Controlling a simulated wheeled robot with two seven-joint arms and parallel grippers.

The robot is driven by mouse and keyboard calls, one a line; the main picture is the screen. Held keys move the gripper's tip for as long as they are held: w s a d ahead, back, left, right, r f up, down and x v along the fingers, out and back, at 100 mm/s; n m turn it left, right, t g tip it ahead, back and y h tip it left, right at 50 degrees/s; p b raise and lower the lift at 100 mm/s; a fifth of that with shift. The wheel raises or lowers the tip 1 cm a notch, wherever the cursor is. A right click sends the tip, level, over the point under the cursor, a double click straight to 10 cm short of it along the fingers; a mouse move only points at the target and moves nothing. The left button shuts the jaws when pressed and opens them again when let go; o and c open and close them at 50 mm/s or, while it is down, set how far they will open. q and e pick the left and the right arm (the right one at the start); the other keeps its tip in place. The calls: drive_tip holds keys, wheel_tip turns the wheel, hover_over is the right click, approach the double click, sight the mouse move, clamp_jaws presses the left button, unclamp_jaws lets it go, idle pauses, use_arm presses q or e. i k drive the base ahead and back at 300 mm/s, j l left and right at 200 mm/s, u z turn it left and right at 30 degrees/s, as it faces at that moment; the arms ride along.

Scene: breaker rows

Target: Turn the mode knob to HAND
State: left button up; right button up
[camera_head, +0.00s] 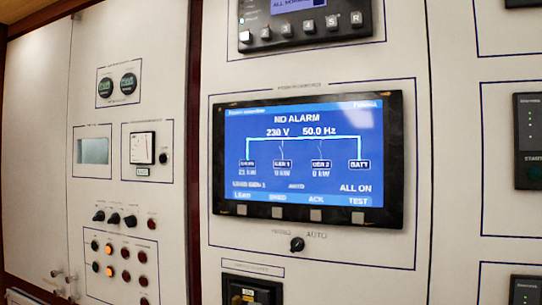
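The mode knob (297,244) is a small black rotary knob on the white panel, just below the large blue screen (304,155). The label AUTO stands to its upper right, and a smaller label, too blurred to read surely, stands to its upper left. The knob's pointer is too small to tell which label it faces. The screen reads NO ALARM, 230 V, 50.0 Hz, with AUTO in its lower part. Neither of my grippers can be made out in this view, and nothing touches the knob.
Other small black knobs (114,218) and several round lamps or buttons (125,254) sit on the left panel. A black keypad unit (305,24) is above the screen, and a dark device (251,293) below. The space before the mode knob looks clear.

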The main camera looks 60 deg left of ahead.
sight(297, 244)
drive_tip(key=l+u, duration=0.2)
drive_tip(key=u, duration=1.55)
